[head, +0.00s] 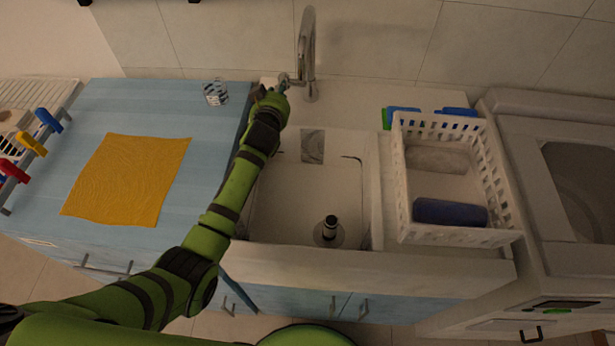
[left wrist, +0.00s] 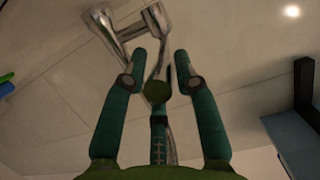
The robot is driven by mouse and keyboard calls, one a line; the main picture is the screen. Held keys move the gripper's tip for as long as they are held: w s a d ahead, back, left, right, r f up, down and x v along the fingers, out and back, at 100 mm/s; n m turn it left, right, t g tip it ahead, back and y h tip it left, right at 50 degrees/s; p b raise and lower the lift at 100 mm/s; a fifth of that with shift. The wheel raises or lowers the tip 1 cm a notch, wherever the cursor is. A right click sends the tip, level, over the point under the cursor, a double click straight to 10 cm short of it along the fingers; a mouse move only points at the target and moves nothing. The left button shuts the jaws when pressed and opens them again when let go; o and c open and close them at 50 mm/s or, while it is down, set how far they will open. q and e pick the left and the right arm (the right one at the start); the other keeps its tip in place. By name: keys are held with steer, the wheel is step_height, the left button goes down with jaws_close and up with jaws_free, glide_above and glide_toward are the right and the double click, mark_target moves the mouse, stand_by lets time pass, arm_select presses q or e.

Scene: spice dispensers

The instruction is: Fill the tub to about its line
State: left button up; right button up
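The white sink tub (head: 290,205) is sunk into the counter and looks empty, with no water visible. Short dark marks show near its upper rim, and a dark plug stands upright in the drain (head: 329,228). The chrome faucet (head: 307,50) rises behind the tub; no stream shows. My left gripper (head: 275,92) is at the lever on the faucet's left side. In the left wrist view, the left gripper's fingers (left wrist: 160,62) are apart, with part of the chrome faucet (left wrist: 130,25) beyond and between them. I cannot tell whether they touch it. My right gripper is out of view.
A white basket (head: 455,238) with rolled cloths stands right of the tub. A yellow cloth (head: 127,180) lies on the blue counter to the left, and a striped cup (head: 215,93) stands near the back. A grey appliance (head: 560,265) is at the far right.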

arm_select(q)
steer(key=shift+w+a+r+p, duration=0.1)
steer(key=shift+w+r+p, duration=0.05)
steer(key=shift+r+p, duration=0.35)
steer(key=shift+w+r+p, duration=0.15)
steer(key=shift+r+p, duration=0.2)
steer(key=shift+r, duration=0.15)
steer(key=shift+c, duration=0.2)
steer(key=shift+w+r, duration=0.1)
steer(key=shift+r, duration=0.1)
steer(key=shift+w+r+p, duration=0.35)
steer(key=shift+r+p, duration=0.15)
steer(key=shift+r, duration=0.3)
stand_by(0.6)
steer(key=shift+f, duration=0.1)
stand_by(5.1)
